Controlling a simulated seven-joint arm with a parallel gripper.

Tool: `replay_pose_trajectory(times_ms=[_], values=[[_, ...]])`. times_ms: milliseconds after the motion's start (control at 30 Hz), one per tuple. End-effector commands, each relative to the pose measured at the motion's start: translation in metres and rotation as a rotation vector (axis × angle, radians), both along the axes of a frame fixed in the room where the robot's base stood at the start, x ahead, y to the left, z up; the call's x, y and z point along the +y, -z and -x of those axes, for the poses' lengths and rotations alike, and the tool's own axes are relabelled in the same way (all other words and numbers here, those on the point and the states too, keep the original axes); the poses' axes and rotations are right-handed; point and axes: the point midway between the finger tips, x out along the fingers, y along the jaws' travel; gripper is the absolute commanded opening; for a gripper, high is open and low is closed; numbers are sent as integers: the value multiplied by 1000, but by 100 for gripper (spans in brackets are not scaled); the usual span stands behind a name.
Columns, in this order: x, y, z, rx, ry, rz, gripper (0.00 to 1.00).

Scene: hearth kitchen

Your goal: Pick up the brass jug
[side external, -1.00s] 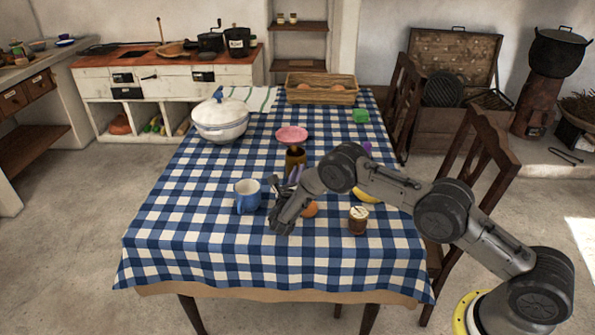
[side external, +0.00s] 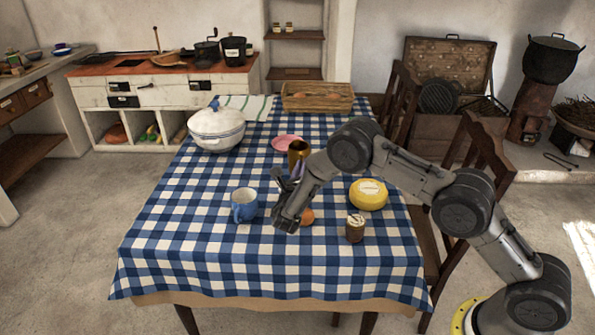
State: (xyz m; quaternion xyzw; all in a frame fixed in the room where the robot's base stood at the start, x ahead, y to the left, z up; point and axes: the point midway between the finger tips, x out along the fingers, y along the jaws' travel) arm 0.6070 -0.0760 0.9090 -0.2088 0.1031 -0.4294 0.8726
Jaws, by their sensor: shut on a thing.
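The brass jug (side external: 298,151) shows above and behind my gripper, upright as far as I can see. Its lower part is hidden by my gripper and wrist. My gripper (side external: 297,171) is shut on the jug, above the middle of the checked table. The contact itself is mostly hidden. The jug's top overlaps the pink plate (side external: 283,143) behind it in the picture.
A blue mug (side external: 243,206) stands left of my gripper. An orange (side external: 307,217), a small brown pot (side external: 355,229) and a yellow round (side external: 369,195) are to the right. A white tureen (side external: 217,128) and a wicker basket (side external: 318,98) stand farther back.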

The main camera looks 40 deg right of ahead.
Motion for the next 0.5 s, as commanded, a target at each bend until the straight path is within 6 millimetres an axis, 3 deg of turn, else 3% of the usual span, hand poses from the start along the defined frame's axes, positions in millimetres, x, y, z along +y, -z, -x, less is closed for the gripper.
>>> replay_pose_trajectory(times_ms=[133,500], values=[[2,-18,12,-6,0,1,0],[7,-36,52,-4,0,1,0]])
